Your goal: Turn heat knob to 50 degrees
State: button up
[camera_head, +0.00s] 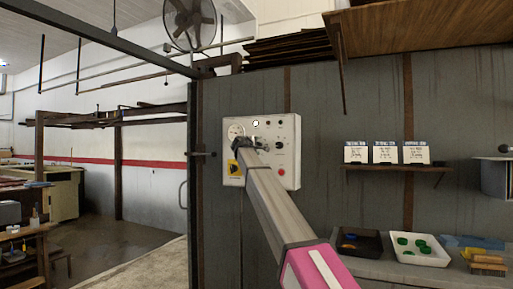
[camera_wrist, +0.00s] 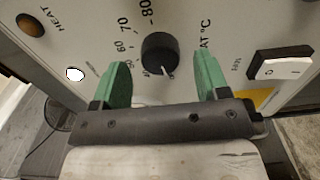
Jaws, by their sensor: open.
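The heat knob (camera_wrist: 160,53) is a black round knob with a light pointer, on a white control panel (camera_wrist: 100,38). In the wrist view its dial shows numbers 50, 60, 70 and 80, and the pointer faces toward the lower right of the picture, away from those numbers. My gripper (camera_wrist: 164,82) is open, with one green finger on each side of the knob and a gap on both sides. I cannot tell how deep the fingers reach. In the head view the panel (camera_head: 287,130) hangs on a grey wall, and my arm hides the knob area.
The panel also carries an amber HEAT lamp (camera_wrist: 31,25), a white lit lamp (camera_wrist: 75,74) and a black-and-white rocker switch (camera_wrist: 281,66). A shelf with three cards (camera_head: 388,167) is to the right. Below it are a black tray (camera_head: 372,254) and a white tray (camera_head: 431,261) on a bench.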

jog(key=shift+x, duration=0.8)
jog(key=c, duration=0.9)
